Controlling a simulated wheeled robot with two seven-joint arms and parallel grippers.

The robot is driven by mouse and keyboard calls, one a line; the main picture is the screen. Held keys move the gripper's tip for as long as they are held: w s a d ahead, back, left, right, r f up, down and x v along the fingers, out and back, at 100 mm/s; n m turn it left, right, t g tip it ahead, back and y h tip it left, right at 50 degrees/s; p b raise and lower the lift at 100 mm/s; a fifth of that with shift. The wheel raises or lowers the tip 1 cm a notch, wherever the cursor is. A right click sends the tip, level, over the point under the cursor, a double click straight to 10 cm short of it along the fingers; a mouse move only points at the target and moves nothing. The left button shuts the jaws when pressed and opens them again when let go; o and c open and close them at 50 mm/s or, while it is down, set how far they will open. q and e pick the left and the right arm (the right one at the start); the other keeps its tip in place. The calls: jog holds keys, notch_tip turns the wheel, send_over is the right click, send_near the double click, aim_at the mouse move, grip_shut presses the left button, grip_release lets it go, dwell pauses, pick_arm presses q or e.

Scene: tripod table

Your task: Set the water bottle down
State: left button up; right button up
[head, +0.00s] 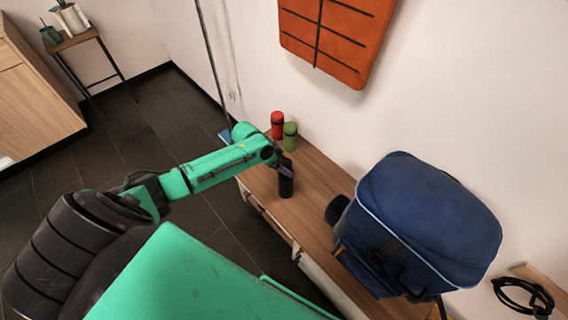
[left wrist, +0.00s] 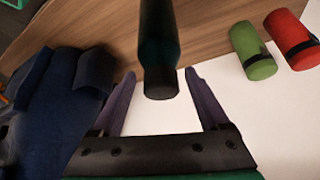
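The dark water bottle (head: 286,181) looks upright on the wooden bench (head: 318,200), near its front edge. Whether its base touches the wood is not clear. In the left wrist view the bottle (left wrist: 158,45) comes down from the top edge, and its near end lies between the fingertips. My left gripper (head: 284,169) is at the bottle's upper part. In the left wrist view its purple fingers (left wrist: 159,76) are spread wide, with a visible gap on each side of the bottle. The bottle's far end is cut off there. My right gripper is not in view.
A red bottle (head: 277,125) and a green bottle (head: 290,136) stand at the bench's far end by the wall. A large blue bag (head: 425,220) fills the near right part. Bare wood lies between the bag and the water bottle.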

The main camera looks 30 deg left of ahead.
pick_arm(q)
jog(key=p+v, duration=0.2)
jog(key=v, duration=1)
jog(key=s+a+f+n+y, duration=0.25)
jog(key=a+f, duration=0.25)
jog(key=f, duration=0.5)
jog(key=s+a+f+n+y, duration=0.1)
jog(key=s+a+f+n, duration=0.25)
jog(key=f, duration=0.65)
jog(key=s+d+f+g+y, duration=0.1)
jog(key=s+d+f+g, duration=0.15)
jog(key=s+f, duration=1.1)
jog(key=s+d+f, duration=0.1)
jog(key=s+d, duration=0.3)
jog(key=s, duration=0.3)
jog(key=s+d+f+g, duration=0.1)
jog(key=s+d+f, duration=0.1)
jog(key=s+d, duration=0.2)
jog(key=s, duration=0.3)
jog(key=shift+s+d+f, duration=0.25)
jog(key=shift+s+d, duration=0.1)
jog(key=shift+d, duration=0.05)
jog(key=shift+w+h, duration=0.1)
jog(key=shift+h, duration=0.15)
